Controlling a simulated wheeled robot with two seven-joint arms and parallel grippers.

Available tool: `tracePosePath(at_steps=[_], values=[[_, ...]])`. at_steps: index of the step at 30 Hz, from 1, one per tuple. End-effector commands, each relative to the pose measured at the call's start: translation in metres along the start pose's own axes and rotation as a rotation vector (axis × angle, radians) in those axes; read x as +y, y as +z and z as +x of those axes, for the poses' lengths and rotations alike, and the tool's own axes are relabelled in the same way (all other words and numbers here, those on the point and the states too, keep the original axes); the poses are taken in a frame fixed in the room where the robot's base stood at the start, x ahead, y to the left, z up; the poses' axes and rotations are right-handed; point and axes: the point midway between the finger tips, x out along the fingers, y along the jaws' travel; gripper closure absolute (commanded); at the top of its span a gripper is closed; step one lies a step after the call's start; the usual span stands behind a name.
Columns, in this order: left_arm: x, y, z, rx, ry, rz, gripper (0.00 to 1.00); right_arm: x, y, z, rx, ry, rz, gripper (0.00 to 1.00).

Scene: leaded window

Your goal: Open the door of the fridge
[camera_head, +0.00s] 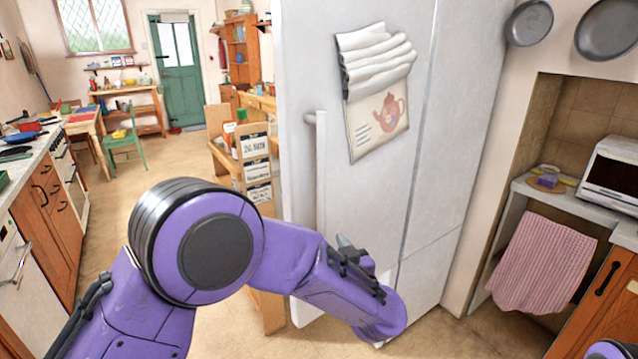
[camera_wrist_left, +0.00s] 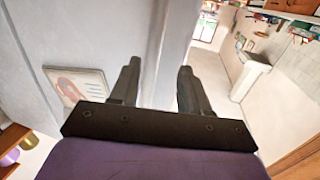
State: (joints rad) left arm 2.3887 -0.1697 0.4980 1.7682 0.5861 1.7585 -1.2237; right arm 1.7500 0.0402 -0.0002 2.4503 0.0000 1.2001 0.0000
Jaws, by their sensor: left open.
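The tall pale grey fridge (camera_head: 375,190) stands in the middle of the head view. Its door has a long upright handle (camera_head: 320,165) on its left side. My left arm reaches across, and my left gripper (camera_head: 350,262) is at the lower part of the door, close to the handle's lower end; the forearm partly hides it. In the left wrist view the gripper (camera_wrist_left: 159,68) is open, with a pale upright strip between its fingers. I cannot tell whether that strip is the handle or the door's edge, or whether it touches the fingers. My right gripper is out of view.
A cloth and a teapot picture (camera_head: 378,122) hang on the fridge. A wooden shelf unit (camera_head: 240,150) stands to its left. A counter with a white toaster oven (camera_head: 612,172) and a striped towel (camera_head: 543,262) is to the right. The floor at left is open.

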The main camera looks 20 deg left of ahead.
Motion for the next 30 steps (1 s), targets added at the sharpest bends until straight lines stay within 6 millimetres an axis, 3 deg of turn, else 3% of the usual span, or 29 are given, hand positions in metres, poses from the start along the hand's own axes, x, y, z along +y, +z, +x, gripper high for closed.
tracePosePath(at_steps=[1, 3, 6, 19, 24, 30], values=[[0.009, -0.037, -0.007, 0.024, -0.028, -0.017, 0.54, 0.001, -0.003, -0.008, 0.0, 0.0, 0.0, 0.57], [0.015, -0.065, -0.015, 0.035, -0.061, -0.023, 0.54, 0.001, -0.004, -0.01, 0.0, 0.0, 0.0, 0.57], [0.017, -0.081, -0.017, 0.037, -0.081, -0.024, 0.54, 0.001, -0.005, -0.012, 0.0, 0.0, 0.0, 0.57], [0.01, -0.084, 0.069, 0.035, -0.083, -0.021, 0.54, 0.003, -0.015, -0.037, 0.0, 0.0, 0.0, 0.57], [0.009, -0.083, 0.084, 0.037, -0.081, -0.021, 0.54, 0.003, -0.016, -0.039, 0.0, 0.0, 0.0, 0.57], [0.009, -0.082, 0.085, 0.038, -0.08, -0.02, 0.54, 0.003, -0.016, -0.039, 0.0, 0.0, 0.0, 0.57]])
